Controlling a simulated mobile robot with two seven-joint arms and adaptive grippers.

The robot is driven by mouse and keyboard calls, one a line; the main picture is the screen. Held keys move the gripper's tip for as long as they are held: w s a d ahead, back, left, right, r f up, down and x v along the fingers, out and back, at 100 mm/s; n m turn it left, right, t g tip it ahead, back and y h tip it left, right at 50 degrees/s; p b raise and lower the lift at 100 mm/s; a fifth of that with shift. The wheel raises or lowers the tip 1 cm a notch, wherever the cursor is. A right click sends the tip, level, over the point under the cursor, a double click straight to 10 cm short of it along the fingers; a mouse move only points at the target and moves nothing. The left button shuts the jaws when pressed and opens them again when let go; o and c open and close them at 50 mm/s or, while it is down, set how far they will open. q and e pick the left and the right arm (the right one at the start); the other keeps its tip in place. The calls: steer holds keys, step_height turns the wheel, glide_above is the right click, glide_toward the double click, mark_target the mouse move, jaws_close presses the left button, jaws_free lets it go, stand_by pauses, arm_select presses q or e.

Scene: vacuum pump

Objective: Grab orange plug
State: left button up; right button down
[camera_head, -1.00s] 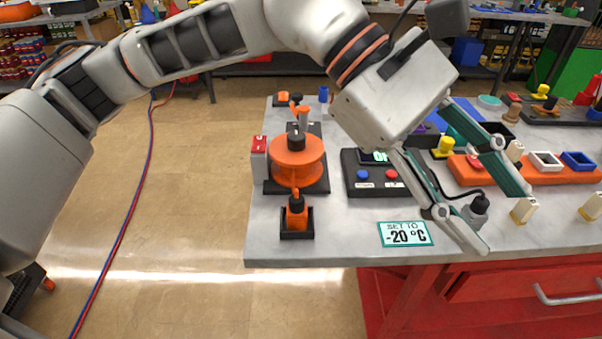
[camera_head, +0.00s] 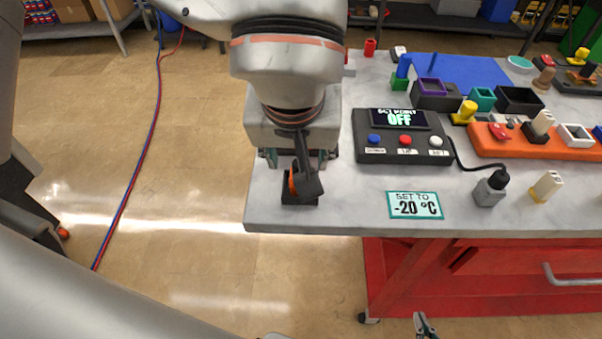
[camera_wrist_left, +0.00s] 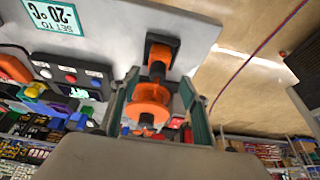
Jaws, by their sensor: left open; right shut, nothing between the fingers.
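The orange plug (camera_wrist_left: 158,53) stands in a small black holder (camera_wrist_left: 166,37) near the table edge in the left wrist view. In the head view only a sliver of the plug (camera_head: 292,182) shows behind my left wrist, above the holder (camera_head: 300,202). My left gripper (camera_head: 297,158) is open above the plug, partly hidden by its own wrist. In the left wrist view its two fingers (camera_wrist_left: 158,78) lie on either side of the plug's line, with no clear contact. My right gripper (camera_head: 425,325) is shut and empty at the bottom edge, in front of the red cabinet.
The vacuum pump's orange body (camera_wrist_left: 145,108) is just beyond the plug. A control box (camera_head: 402,137) reading OFF and a "-20 °C" card (camera_head: 414,205) lie to the right. A grey bottle-like part (camera_head: 490,188) and an orange tray (camera_head: 560,148) stand farther right.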

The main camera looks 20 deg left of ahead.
arm_select(q)
steer(key=x, duration=0.4)
steer(key=shift+w+d+f, duration=0.15)
steer(key=shift+f, duration=0.05)
steer(key=c, duration=1.2)
steer(key=shift+r, duration=0.1)
steer(key=shift+c, duration=0.2)
